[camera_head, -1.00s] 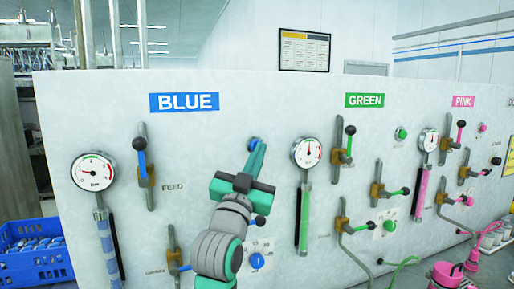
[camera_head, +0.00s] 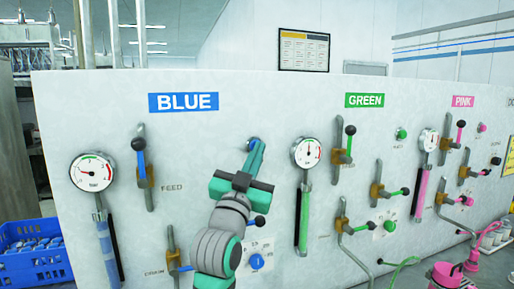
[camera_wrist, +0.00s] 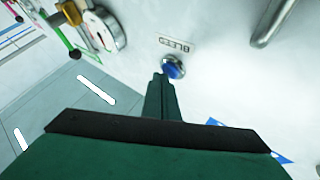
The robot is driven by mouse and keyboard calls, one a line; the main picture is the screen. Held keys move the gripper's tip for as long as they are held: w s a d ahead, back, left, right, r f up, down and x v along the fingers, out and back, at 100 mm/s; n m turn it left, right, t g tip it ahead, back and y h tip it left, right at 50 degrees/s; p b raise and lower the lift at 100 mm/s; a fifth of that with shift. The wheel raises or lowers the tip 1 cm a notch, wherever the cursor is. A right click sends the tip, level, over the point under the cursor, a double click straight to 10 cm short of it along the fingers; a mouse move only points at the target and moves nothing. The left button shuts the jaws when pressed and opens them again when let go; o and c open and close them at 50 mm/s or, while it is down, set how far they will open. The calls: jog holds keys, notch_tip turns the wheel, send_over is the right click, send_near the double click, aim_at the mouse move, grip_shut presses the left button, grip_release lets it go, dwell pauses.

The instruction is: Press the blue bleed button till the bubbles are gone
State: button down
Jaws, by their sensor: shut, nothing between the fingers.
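The blue bleed button (camera_head: 252,143) sits on the white panel, right of the BLUE sign. It shows in the wrist view (camera_wrist: 174,68) as a round blue cap below a small label. My gripper (camera_head: 256,152) is shut and empty, and its fingertips (camera_wrist: 160,80) are at the button's edge. The tips overlap the button in the head view; I cannot tell whether they press it. The blue sight tube (camera_head: 106,245) stands below the left gauge (camera_head: 92,172). It looks pale at the top and blue lower down; bubbles are too small to make out.
A blue-handled FEED lever (camera_head: 142,160) is left of my arm. A blue knob (camera_head: 257,261) is below right of it. The green section's gauge (camera_head: 306,153) and lever (camera_head: 349,140) stand to the right. A blue crate (camera_head: 35,262) is at the far left.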

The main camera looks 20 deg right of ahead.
jog(key=shift+s+d, duration=0.15)
jog(key=shift+s, duration=0.8)
jog(key=shift+w, duration=0.1)
dwell(0.4)
jog(key=shift+w, duration=0.35)
